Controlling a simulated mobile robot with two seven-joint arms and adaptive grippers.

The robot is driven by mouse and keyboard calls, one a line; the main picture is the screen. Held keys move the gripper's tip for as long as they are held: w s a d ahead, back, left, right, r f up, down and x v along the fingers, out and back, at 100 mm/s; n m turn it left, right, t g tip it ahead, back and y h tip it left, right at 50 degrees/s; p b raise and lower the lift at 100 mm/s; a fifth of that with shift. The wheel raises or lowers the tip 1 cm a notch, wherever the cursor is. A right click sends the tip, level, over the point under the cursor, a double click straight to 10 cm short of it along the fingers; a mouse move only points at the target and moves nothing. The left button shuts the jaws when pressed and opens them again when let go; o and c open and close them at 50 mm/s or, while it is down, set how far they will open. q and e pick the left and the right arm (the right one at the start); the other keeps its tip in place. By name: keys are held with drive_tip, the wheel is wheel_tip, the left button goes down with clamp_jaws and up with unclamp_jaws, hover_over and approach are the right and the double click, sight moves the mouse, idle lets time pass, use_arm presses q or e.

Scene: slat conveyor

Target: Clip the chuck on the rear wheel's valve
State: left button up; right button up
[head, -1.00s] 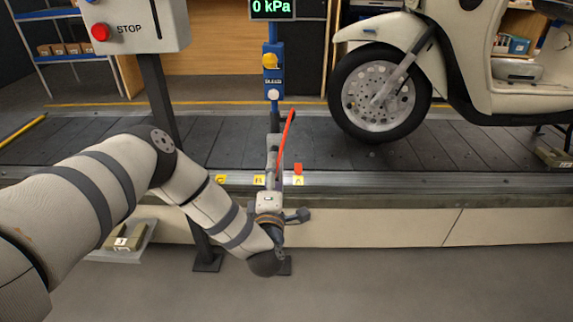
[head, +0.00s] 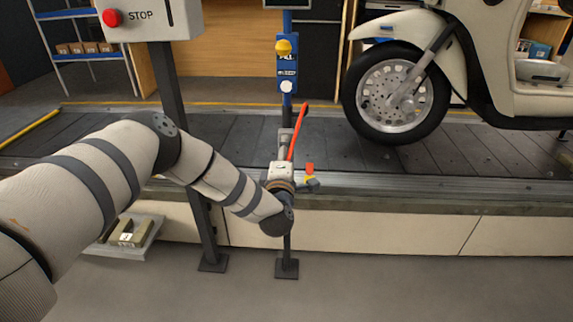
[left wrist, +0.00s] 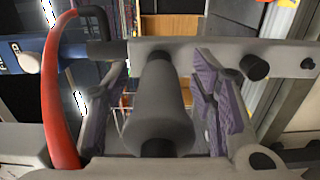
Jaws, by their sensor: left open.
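My left gripper (head: 286,143) is over the near edge of the conveyor, in front of the blue post. In the left wrist view its purple-padded fingers stand apart. A dark grey cylinder (left wrist: 160,100), probably part of the chuck, lies between them; I cannot tell whether the pads touch it. A pale grey crosspiece (left wrist: 220,55) lies behind it. A red hose (left wrist: 58,100) with a black elbow curves along the left; it also shows beside the gripper in the head view (head: 298,132). Only the scooter's front wheel (head: 398,95) is in view. The rear wheel and valve are out of frame.
The cream scooter (head: 490,85) stands on the dark slat conveyor (head: 480,148) at right. The blue post (head: 287,72) carries yellow and white buttons. A STOP box (head: 155,20) on its pole is left of it. A tray (head: 152,232) is low at left.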

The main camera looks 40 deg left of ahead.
use_arm(q)
drive_tip(key=shift+w+a, duration=0.2)
drive_tip(key=shift+w, duration=0.1)
use_arm(e)
drive_tip(key=shift+s+f, duration=0.1)
drive_tip(key=shift+f, duration=0.1)
use_arm(q)
drive_tip(key=shift+a+r, duration=0.1)
drive_tip(key=shift+r, duration=0.2)
use_arm(e)
drive_tip(key=shift+r, duration=0.1)
idle(0.4)
use_arm(q)
drive_tip(key=shift+w+r, duration=0.1)
clamp_jaws()
use_arm(e)
drive_tip(key=shift+r, duration=0.15)
use_arm(q)
drive_tip(key=shift+s+p, duration=0.2)
drive_tip(key=shift+p, duration=0.1)
drive_tip(key=shift+f+p+v, duration=0.15)
drive_tip(key=shift+p+v, duration=0.55)
drive_tip(key=shift+v, duration=0.8)
drive_tip(key=shift+f+p+v, duration=0.15)
drive_tip(key=shift+p+v, duration=0.55)
drive_tip(key=shift+v, duration=0.75)
use_arm(e)
drive_tip(key=shift+v, duration=1.5)
